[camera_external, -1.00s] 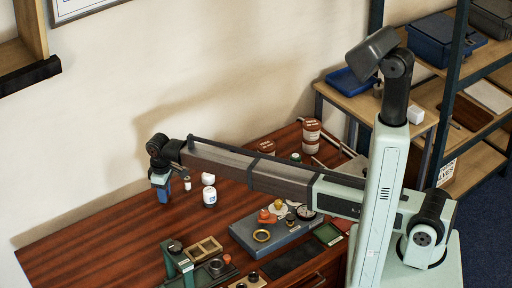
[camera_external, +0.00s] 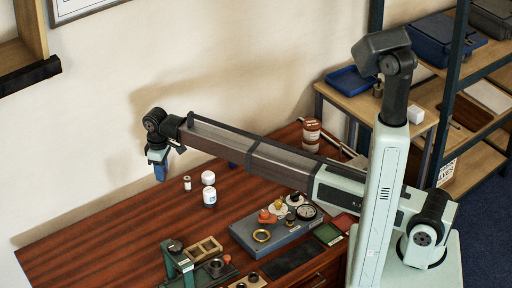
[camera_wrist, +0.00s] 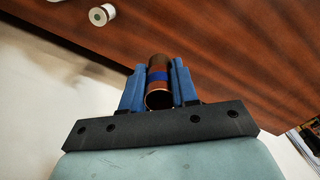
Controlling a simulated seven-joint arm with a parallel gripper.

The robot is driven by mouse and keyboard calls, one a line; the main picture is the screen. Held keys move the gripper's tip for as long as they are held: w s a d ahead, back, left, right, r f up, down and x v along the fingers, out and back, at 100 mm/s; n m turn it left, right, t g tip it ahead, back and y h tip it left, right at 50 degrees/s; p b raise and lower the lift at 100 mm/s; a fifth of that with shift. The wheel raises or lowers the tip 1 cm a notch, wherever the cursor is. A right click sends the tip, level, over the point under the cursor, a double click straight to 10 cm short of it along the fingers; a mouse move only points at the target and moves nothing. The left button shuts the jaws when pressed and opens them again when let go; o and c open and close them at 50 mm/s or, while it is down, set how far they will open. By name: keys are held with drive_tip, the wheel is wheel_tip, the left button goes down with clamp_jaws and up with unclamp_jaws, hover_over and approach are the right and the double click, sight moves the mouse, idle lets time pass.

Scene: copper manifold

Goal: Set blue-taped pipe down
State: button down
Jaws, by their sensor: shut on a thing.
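My gripper (camera_external: 160,172) is at the back left, above the wooden table (camera_external: 95,225) near the wall. In the wrist view its two blue fingers (camera_wrist: 158,82) are shut on a copper pipe with a blue tape band (camera_wrist: 159,76). The pipe's open end faces the wrist camera. In the external view the fingers show only as a small blue shape, and I cannot make out the pipe there. The pipe appears held above the table; its exact height I cannot tell.
White jars (camera_external: 209,197) and a small container (camera_external: 187,183) stand right of my gripper. A grey-blue tray (camera_external: 255,243) with fittings and a green clamp fixture (camera_external: 178,262) are nearer the front. The left part of the table is clear.

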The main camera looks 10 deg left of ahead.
drive_tip(key=w+d+m, duration=0.2)
drive_tip(key=w+d, duration=0.5)
drive_tip(key=d, duration=0.6)
drive_tip(key=w+d+m, duration=0.3)
drive_tip(key=w+d, duration=0.5)
drive_tip(key=d, duration=0.5)
drive_tip(key=w+d+m, duration=0.2)
drive_tip(key=w+d, duration=0.5)
drive_tip(key=d, duration=0.5)
drive_tip(key=w+d+m, duration=0.2)
drive_tip(key=d+m, duration=0.1)
drive_tip(key=d, duration=1.4)
drive_tip(key=shift+f, duration=4.85)
drive_tip(key=shift+f, duration=0.15)
drive_tip(key=c, duration=0.9)
unclamp_jaws()
drive_tip(key=shift+o, duration=0.2)
wheel_tip(320, 180, up, 12)
